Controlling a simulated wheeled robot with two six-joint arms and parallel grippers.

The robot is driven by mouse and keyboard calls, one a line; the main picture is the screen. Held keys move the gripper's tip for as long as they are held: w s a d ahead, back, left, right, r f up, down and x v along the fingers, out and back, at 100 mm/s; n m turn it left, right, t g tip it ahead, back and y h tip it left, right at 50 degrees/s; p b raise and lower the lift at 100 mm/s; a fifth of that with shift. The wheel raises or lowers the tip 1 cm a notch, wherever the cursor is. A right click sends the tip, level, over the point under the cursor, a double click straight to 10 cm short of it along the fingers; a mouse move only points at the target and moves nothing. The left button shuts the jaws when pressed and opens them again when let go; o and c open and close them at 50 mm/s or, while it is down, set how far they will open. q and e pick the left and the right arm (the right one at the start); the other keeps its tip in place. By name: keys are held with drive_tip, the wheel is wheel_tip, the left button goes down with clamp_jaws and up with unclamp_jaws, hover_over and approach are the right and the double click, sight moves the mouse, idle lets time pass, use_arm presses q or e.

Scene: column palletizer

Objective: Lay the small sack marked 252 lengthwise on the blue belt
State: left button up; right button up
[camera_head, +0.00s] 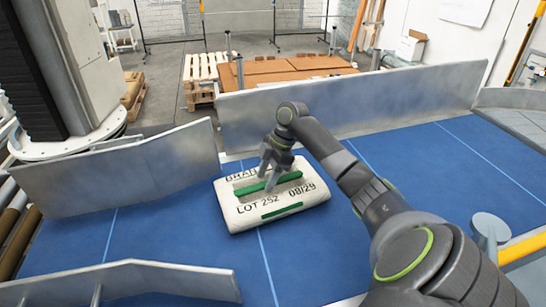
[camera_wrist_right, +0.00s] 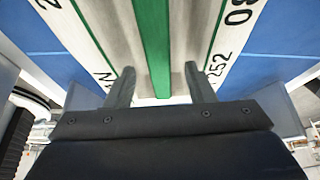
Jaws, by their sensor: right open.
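The small sack (camera_head: 262,212) marked LOT 252 lies flat on the blue belt (camera_head: 170,240). It is cream with green stripes and dark print, and its long side runs left to right in the head view, slightly tilted. My right gripper (camera_head: 268,183) is over the sack's far half, fingers pointing down and apart. In the right wrist view the open fingers (camera_wrist_right: 160,82) show against the sack (camera_wrist_right: 185,40), with a green stripe between them. I cannot tell whether the fingertips touch the sack. My left gripper is not in view.
Metal guide walls stand along the belt: one at left (camera_head: 120,178), one at the back (camera_head: 350,105) and one at the front left (camera_head: 130,282). Rollers (camera_head: 18,240) are at the far left. A pallet with brown boxes (camera_head: 270,70) stands behind. The belt right of the sack is partly clear.

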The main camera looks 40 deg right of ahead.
drive_tip(key=shift+x, duration=0.75)
drive_tip(key=shift+c, duration=0.4)
clamp_jaws()
idle(0.5)
